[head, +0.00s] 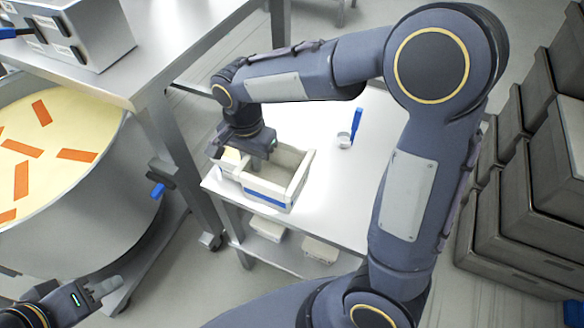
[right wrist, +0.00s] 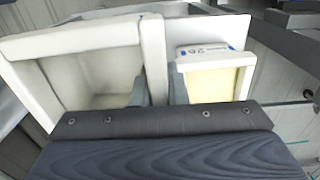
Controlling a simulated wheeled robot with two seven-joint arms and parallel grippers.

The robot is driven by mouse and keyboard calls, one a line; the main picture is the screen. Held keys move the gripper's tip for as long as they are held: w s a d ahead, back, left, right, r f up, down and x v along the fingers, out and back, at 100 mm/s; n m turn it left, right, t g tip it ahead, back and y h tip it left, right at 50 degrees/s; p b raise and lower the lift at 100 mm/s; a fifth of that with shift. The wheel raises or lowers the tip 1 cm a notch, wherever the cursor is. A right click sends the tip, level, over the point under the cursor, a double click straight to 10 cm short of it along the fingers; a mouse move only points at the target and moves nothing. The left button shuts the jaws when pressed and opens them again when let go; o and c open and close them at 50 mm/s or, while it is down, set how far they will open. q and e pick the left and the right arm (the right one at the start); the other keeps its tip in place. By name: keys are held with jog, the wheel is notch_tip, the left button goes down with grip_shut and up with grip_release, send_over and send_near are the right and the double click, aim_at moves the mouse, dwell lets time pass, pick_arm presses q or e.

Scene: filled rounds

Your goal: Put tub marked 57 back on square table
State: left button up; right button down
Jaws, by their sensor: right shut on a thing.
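My right gripper (head: 255,150) is down at a pale, empty, open-topped tub (head: 296,184) with a blue strip on its front. It is shut on a pale wall (right wrist: 154,60) between this tub (right wrist: 70,40) and a smaller tub with yellow contents. The smaller tub (right wrist: 215,56) bears a mark that I cannot read for sure; it shows at the left in the head view (head: 227,172). Both are at the left corner of a white table (head: 340,205); I cannot tell whether they touch its top. My left gripper (head: 98,290) is at the lower left, its opening unclear.
A white cup (head: 343,140) with a blue-handled tool (head: 356,122) stands on the table. Its lower shelf (head: 290,257) holds small tubs. A big round vat (head: 75,190) and a metal bench (head: 170,35) are at the left. Grey crates (head: 520,200) are stacked at the right.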

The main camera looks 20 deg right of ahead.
aim_at(271, 167)
jog(key=d, duration=0.1)
jog(key=w+d+f, duration=0.1)
jog(key=d, duration=0.2)
jog(key=shift+w+d+f+p, duration=0.2)
jog(key=shift+d+f+p, duration=0.15)
jog(key=shift+f+p, duration=0.05)
jog(key=d+f, duration=0.1)
jog(key=f, duration=0.2)
jog(key=w+d+f, duration=0.1)
jog(key=d+f, duration=0.1)
jog(key=f, duration=0.1)
jog(key=w+d+f+p, duration=0.1)
jog(key=d+f, duration=0.1)
jog(key=f, duration=0.1)
jog(key=shift+f, duration=0.3)
jog(key=shift+s, duration=0.1)
jog(key=shift+d+f, duration=0.1)
jog(key=c, duration=1.9)
grip_release()
jog(key=shift+f, duration=0.1)
jog(key=o, duration=0.5)
jog(key=shift+c, duration=0.2)
